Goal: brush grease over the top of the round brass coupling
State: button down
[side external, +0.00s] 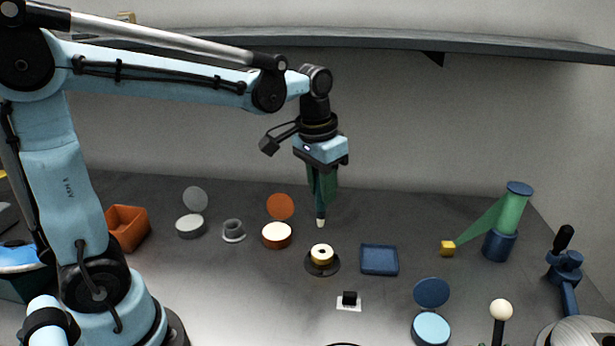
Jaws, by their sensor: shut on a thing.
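The round brass coupling (321,255) sits upright on a dark round base on the grey bench, near the middle of the side external view. Its top shows a pale ring around a dark centre. My gripper (322,182) points straight down with its green fingers shut on a slim brush (320,211). The brush has a dark handle and a pale tip that hangs above and behind the coupling in the picture, apart from it. An orange open tin (277,236) with pale contents stands left of the coupling, its lid raised behind. I cannot tell whether grease is on the brush tip.
A grey tin (190,226), a grey flanged piece (233,231) and an orange bin (127,227) stand left. A blue tray (379,260) is right of the coupling. A black block (349,299), a light blue tin (431,329) and a green-armed stand (510,215) are further out.

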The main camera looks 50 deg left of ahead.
jog(key=shift+r, duration=1.5)
